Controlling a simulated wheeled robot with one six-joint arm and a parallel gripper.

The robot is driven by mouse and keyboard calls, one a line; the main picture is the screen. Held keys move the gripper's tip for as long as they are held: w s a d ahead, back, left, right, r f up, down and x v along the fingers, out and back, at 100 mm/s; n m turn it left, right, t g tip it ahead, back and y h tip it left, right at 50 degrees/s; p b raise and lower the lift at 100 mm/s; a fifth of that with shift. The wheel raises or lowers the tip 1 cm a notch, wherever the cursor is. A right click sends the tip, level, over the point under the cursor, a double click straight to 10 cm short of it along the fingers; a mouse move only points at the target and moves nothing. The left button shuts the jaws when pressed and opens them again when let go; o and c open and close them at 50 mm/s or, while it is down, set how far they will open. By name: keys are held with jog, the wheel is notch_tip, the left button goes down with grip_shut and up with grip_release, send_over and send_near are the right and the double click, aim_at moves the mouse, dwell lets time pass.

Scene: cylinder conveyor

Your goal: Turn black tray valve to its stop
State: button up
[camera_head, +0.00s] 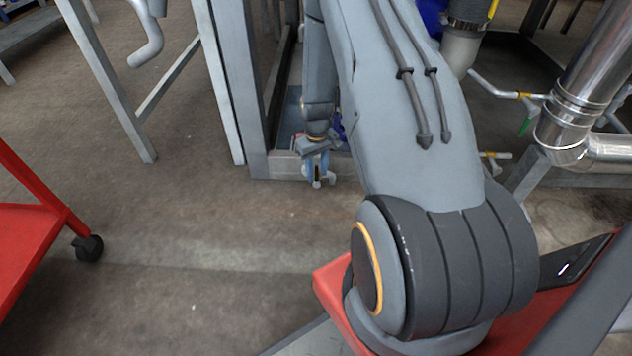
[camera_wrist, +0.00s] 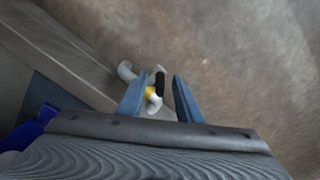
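The valve shows in the wrist view as a pale curved pipe (camera_wrist: 126,70) with a yellow band and a short black handle (camera_wrist: 160,82). My gripper (camera_wrist: 159,78) is open, with its two blue fingers on either side of the black handle. The left finger overlaps the pipe in the picture, and I cannot tell whether it touches. A visible gap separates the handle from the right finger. In the head view my gripper (camera_head: 316,168) points down low beside the grey frame, and mostly hides the valve. The tray is not clear in either view.
A grey metal frame (camera_head: 262,120) stands close beside my gripper. A red cart (camera_head: 30,235) is at the left. Open floor (camera_head: 200,215) lies left of my gripper.

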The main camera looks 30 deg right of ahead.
aim_at(317, 178)
notch_tip(317, 178, down, 4)
jog(key=shift+f+b, duration=0.1)
jog(key=shift+b, duration=0.7)
grip_shut()
jog(key=shift+d, duration=0.1)
